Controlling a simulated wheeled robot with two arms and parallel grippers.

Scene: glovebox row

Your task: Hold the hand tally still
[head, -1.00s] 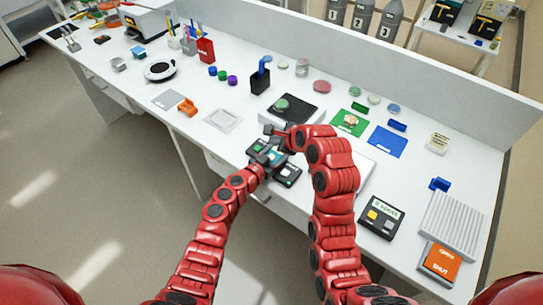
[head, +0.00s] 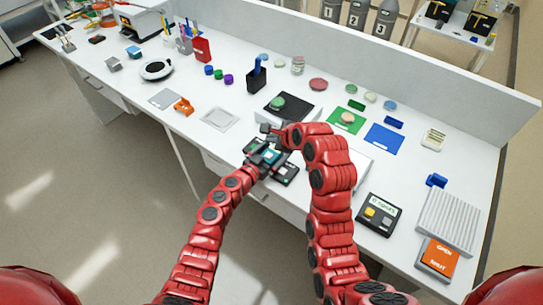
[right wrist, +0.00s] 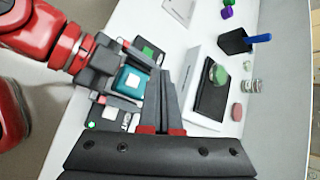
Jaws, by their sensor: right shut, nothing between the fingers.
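The hand tally (right wrist: 130,82) is a small teal block with a pale label on top, best seen in the right wrist view. In the head view it (head: 270,156) is a small teal patch, partly covered. My left gripper (head: 262,155) has dark fingers along two opposite sides of the tally and appears closed on it. My right gripper (right wrist: 171,72) is shut and empty, its fingertips beside and apart from the tally in that view. In the head view the right gripper (head: 270,131) is just behind the tally, small and partly hidden by its arm.
Dark devices, one with a green screen (right wrist: 147,50) and one with a green light (right wrist: 105,115), lie beside the tally. A white-based black pad (head: 290,108) with a green disc is behind. Green and blue mats (head: 384,140) lie right. The bench's front edge is close.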

